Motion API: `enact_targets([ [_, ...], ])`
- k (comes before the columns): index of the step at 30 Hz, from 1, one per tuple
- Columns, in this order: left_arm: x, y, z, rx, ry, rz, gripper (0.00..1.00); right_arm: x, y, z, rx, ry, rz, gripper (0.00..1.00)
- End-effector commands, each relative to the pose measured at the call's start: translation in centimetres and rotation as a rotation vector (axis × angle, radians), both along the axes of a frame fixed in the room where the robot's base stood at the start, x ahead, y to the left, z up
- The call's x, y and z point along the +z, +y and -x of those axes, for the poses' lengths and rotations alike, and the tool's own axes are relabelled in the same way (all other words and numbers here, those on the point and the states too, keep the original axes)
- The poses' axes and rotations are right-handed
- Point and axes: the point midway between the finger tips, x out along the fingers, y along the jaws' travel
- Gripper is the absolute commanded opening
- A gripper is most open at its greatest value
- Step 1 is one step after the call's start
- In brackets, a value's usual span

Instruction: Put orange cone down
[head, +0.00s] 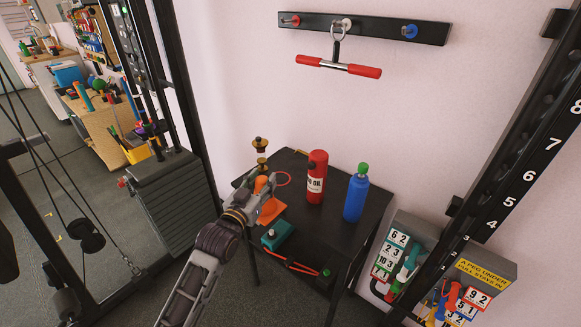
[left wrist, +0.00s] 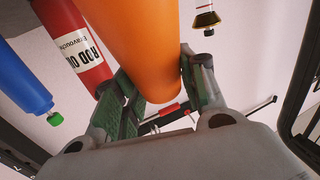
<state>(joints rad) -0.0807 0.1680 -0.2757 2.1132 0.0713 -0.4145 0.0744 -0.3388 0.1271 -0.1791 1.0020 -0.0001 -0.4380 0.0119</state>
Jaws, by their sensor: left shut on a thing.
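The orange cone (head: 270,211) is at the left part of the small black table (head: 325,232), its flat base low over the tabletop. I cannot tell whether the base touches the table. My left gripper (head: 263,186) is shut on the cone's upper part, and its fingers partly hide the cone. In the left wrist view the cone (left wrist: 135,40) fills the space between the two fingers (left wrist: 160,88) of my left gripper. My right gripper is not in view.
A red bottle (head: 316,180) and a blue bottle with a green cap (head: 356,195) stand to the right on the table. A brass and dark item (head: 262,163) is behind the gripper. A teal box (head: 277,234) sits near the front edge. A weight stack (head: 177,205) stands left.

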Motion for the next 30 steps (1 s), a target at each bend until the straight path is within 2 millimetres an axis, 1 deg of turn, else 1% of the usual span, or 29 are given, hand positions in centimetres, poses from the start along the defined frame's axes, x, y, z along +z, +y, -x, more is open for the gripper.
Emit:
enact_targets([
  [3, 0.2, -0.9, -1.2, 0.000, -0.003, 0.001, 0.00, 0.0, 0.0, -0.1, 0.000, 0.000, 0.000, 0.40],
  [18, 0.1, -4.5, -6.2, 0.000, -0.002, 0.002, 0.00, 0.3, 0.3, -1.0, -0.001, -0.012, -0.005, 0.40],
  [24, 0.1, -5.2, -7.1, 0.000, -0.002, 0.001, 0.00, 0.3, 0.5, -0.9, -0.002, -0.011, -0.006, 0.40],
  [30, 0.1, -5.2, -7.2, 0.000, -0.002, 0.000, 0.00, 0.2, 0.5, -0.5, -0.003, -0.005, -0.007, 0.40],
])
